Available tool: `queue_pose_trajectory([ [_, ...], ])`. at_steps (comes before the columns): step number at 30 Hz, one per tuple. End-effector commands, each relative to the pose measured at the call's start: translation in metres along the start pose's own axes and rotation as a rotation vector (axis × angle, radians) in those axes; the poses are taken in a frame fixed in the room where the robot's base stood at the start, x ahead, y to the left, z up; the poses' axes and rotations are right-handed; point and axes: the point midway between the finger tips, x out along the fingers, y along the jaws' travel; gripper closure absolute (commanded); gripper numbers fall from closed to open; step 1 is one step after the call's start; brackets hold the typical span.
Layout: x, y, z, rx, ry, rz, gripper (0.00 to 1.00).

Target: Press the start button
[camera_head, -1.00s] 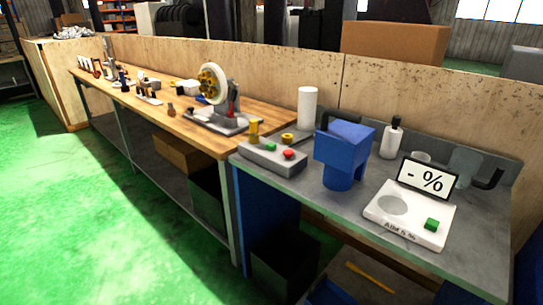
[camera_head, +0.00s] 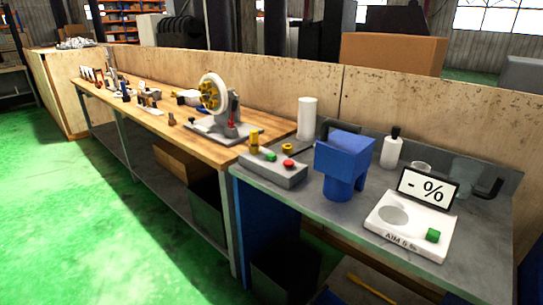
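A grey control box (camera_head: 272,170) sits at the left front corner of the grey bench. On its top are a green button (camera_head: 270,156) and a red button (camera_head: 289,163). A yellow post stands at the box's rear left. A blue machine (camera_head: 343,165) stands between the box and the white device. Which green button is the start button is not labelled legibly. My gripper is not in view.
The grey bench (camera_head: 310,205) adjoins a wooden bench (camera_head: 253,142) with a wheel machine (camera_head: 215,100) and small tools. A white cylinder (camera_head: 307,118) and a white bottle (camera_head: 391,150) stand at the back. Green floor (camera_head: 120,230) is open at left.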

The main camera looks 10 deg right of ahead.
Motion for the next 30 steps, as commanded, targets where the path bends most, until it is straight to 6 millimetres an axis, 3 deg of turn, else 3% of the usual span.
queue_pose_trajectory([
  [13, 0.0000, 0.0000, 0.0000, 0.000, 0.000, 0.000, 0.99],
  [30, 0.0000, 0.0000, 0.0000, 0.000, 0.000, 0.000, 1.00],
])
